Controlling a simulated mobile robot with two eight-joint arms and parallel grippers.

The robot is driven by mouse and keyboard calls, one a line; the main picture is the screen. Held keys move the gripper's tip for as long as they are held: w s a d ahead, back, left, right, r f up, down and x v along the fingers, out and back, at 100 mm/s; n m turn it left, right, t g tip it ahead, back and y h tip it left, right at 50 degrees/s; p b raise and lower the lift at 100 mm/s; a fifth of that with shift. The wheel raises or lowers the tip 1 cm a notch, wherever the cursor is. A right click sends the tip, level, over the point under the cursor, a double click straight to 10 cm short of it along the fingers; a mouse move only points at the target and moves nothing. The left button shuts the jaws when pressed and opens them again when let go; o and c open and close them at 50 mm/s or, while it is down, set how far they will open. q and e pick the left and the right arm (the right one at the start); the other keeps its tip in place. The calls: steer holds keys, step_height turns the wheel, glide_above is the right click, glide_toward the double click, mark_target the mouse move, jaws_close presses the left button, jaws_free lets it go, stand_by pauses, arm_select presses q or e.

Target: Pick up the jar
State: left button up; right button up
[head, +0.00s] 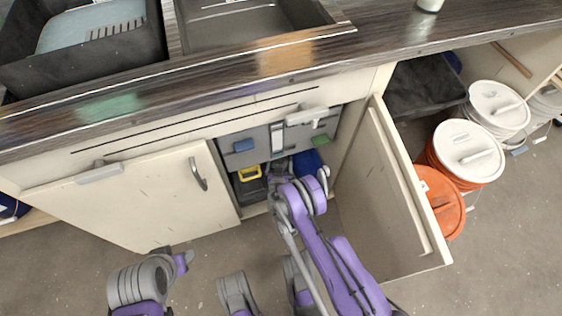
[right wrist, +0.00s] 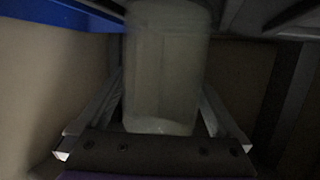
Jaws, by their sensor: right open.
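The jar (right wrist: 165,65) is a pale, translucent, squarish container standing upright in the dim right wrist view. My right gripper (right wrist: 161,100) is open, with one finger on each side of the jar's lower part. I cannot tell whether either finger touches it. In the head view my right gripper (head: 284,181) reaches into the open cabinet under the sink, partly hidden by its own arm. I cannot make out the jar there.
An open cabinet door (head: 385,200) stands close right of my right arm; the other door (head: 130,200) is at left. A yellow-handled item (head: 250,174) and a blue object (head: 308,163) are inside.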

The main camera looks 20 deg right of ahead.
steer(key=shift+w+d+f, duration=0.1)
steer(key=shift+w, duration=0.15)
steer(key=shift+s, duration=0.1)
steer(key=shift+c, duration=0.4)
steer(key=c, duration=1.2)
steer(key=shift+o, duration=0.2)
steer(key=shift+r, duration=0.2)
